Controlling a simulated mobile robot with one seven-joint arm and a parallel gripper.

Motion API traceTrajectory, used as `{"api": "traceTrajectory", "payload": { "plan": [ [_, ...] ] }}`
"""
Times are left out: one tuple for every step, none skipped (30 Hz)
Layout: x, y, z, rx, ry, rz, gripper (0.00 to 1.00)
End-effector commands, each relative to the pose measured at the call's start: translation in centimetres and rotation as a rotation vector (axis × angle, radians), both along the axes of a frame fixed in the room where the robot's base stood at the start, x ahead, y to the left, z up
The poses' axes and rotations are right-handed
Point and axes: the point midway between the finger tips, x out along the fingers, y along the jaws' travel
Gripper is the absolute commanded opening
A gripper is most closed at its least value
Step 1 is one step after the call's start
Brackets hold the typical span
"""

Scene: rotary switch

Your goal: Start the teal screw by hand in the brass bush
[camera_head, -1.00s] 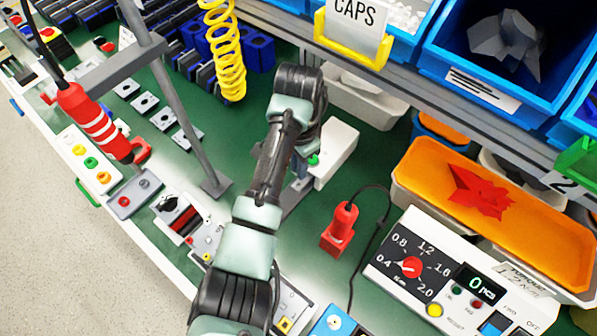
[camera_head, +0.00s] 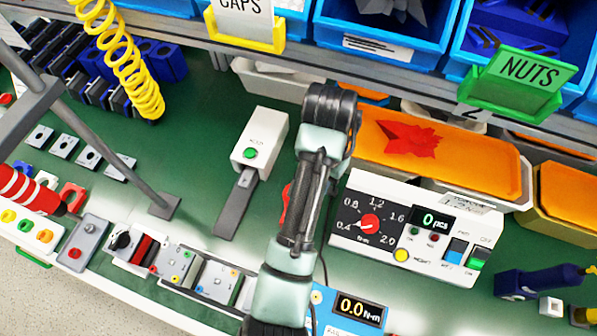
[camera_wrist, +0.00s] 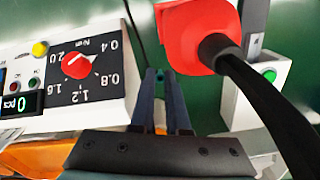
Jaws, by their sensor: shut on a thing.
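My gripper (camera_wrist: 160,74) is in the wrist view, its two dark fingers close together. A small teal bit, which looks like the teal screw (camera_wrist: 160,72), shows between the fingertips; most of it is hidden by the fingers. The fingertips are over the green bench, between the torque control box and a red holder, apart from both as far as I can tell. In the head view my arm hides the gripper. I cannot make out the brass bush in either view.
The control box with red dial (camera_head: 370,223) is right of my arm. The red holder (camera_wrist: 195,35) with a black cable stands close to the gripper. A white box with green button (camera_head: 260,140) is to the left. Small fixtures (camera_head: 215,280) line the front edge; bins stand behind.

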Motion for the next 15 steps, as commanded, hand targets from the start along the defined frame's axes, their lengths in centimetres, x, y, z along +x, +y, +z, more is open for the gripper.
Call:
{"api": "traceTrajectory", "payload": {
  "plan": [
    [-0.14,-0.3,0.02,0.0,0.0,0.0,0.0],
    [-0.19,-0.42,0.01,0.0,0.0,0.0,0.0],
    [-0.25,-0.54,0.0,0.0,0.0,0.001,0.0],
    [-0.27,-0.61,0.0,0.0,0.0,0.001,0.0],
    [-0.28,-0.65,-0.01,0.0,0.0,0.001,0.0],
    [-0.3,-0.69,-0.01,0.0,0.0,0.001,0.0],
    [-0.3,-0.7,-0.02,0.0,0.0,0.001,0.0],
    [-0.3,-0.71,-0.02,0.0,0.0,0.001,0.0],
    [-0.3,-0.7,-0.02,0.0,0.0,0.001,0.0],
    [-0.29,-0.7,-0.02,0.0,0.0,0.001,0.0],
    [-0.29,-0.7,-0.02,0.0,0.0,0.001,0.0],
    [-0.29,-0.69,-0.02,0.001,-0.001,0.0,0.0],
    [-0.29,-0.69,-0.02,0.001,-0.001,0.0,0.0],
    [-0.29,-0.69,-0.01,0.001,-0.001,0.0,0.0],
    [-0.28,-0.68,0.02,0.001,-0.001,0.0,0.0]
  ]
}}
